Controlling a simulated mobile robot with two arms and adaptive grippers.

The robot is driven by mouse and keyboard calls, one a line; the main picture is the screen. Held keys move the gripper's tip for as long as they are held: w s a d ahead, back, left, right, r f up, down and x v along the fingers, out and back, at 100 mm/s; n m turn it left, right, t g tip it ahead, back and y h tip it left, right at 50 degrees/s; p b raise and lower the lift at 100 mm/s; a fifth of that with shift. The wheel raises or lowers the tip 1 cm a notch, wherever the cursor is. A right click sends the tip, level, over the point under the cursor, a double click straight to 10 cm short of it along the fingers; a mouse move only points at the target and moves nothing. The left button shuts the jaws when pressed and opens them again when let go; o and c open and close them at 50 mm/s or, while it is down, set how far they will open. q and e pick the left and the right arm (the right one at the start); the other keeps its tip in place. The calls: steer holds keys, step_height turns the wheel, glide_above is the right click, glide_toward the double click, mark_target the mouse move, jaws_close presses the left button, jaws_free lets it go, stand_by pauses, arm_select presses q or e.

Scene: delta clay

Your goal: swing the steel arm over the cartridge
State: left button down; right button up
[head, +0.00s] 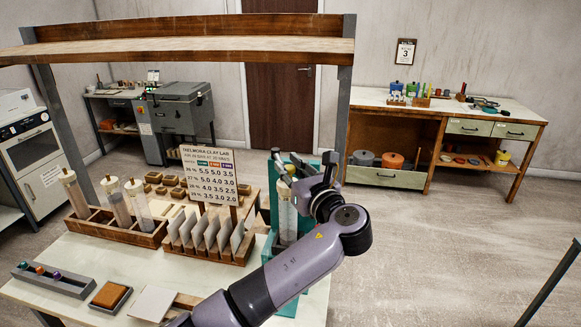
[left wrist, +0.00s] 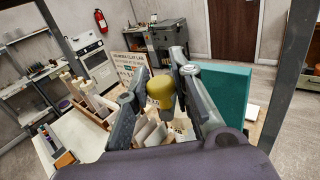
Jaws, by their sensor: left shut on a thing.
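A teal stand (head: 272,243) rises at the right end of the near table. A clear cartridge (head: 287,222) stands upright in it. My left gripper (head: 287,170) is at the top of the stand, above the cartridge. In the left wrist view, its fingers are closed around a yellow knob (left wrist: 160,94). The knob appears to belong to the steel arm, which is mostly hidden by the fingers. A round silver piece (left wrist: 189,69) shows beside the right finger. I cannot tell how far the steel arm lies over the cartridge. My right gripper is not in view.
Left of the stand are a rack of upright cards (head: 208,252), a sign (head: 208,175) and a wooden rack with several clear tubes (head: 120,212). A shelf (head: 180,48) spans above on grey posts. Open floor (head: 430,260) lies to the right.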

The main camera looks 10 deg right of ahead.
arm_select(q)
steer(key=shift+a, duration=0.1)
steer(key=c, duration=1.4)
jaws_free()
steer(key=shift+w, duration=0.1)
steer(key=v, duration=0.7)
steer(key=shift+s, duration=0.3)
steer(key=shift+w, duration=0.1)
steer(key=shift+c, duration=0.4)
